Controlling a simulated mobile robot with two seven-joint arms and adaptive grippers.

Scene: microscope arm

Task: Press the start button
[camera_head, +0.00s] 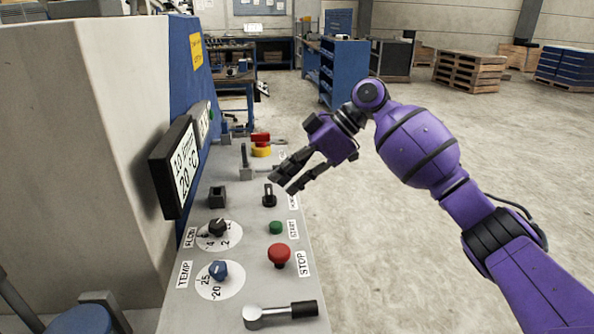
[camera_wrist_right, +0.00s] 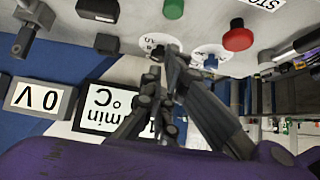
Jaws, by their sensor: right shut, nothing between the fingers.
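The green start button (camera_head: 276,228) sits on the grey control panel (camera_head: 244,287), next to the START label (camera_head: 292,229). In the right wrist view the green button (camera_wrist_right: 173,9) shows near the top edge, left of the red stop button (camera_wrist_right: 238,37). My right gripper (camera_head: 281,184) is shut and empty. It is above the panel near the black switch, farther from the head camera than the green button and apart from it. In the right wrist view its fingertips (camera_wrist_right: 163,62) come close together. My left gripper is not in view.
The red stop button (camera_head: 279,254) is just nearer than the green one. Black (camera_head: 217,227) and blue (camera_head: 219,270) dials lie to its left, and a lever (camera_head: 281,313) is at the near end. A display (camera_head: 178,165) stands left. The floor at right is open.

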